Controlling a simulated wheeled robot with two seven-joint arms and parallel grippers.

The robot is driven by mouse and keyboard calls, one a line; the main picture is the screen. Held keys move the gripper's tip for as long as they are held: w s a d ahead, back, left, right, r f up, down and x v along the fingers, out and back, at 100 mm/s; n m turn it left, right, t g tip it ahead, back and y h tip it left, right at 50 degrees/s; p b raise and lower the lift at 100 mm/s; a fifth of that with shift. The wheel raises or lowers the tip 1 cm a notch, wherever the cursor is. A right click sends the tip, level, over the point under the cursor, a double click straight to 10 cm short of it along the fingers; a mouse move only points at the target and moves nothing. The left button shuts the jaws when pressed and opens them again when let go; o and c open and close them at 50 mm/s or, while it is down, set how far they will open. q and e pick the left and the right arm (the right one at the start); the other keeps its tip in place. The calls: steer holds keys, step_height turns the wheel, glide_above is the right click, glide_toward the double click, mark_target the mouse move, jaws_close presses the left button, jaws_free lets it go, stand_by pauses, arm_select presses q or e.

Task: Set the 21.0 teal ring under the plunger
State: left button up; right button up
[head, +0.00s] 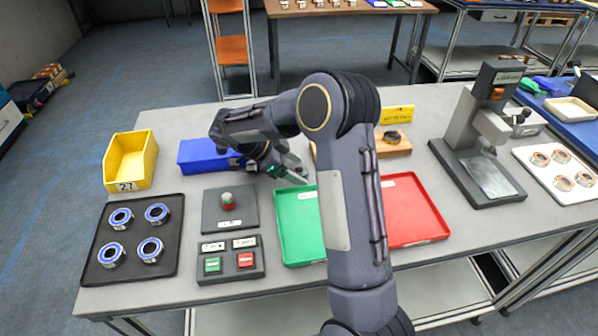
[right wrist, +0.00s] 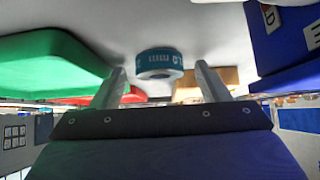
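A teal ring (right wrist: 158,64) with white lettering shows in the right wrist view, where the scene is upside down. It appears to rest on the grey table, ahead of and between the two fingers of my right gripper (right wrist: 162,88), with a gap on each side. In the head view my right gripper (head: 297,175) is low behind the green tray, pointing right; the ring is not visible there, probably hidden by my arm. The press-like stand (head: 471,130) with the plunger (head: 488,150) is at the right, above a bare steel plate (head: 490,177). My left gripper is out of view.
The green tray (head: 298,225) and red tray (head: 411,212) lie at the front. A wooden block (head: 392,148) with a yellow sign (head: 397,115) is behind them. A blue bin (head: 205,156) is left of my gripper. A white board (head: 560,172) of rings lies right of the stand.

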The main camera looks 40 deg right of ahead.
steer(key=c, duration=1.3)
steer(key=shift+o, duration=0.2)
steer(key=shift+r, duration=0.1)
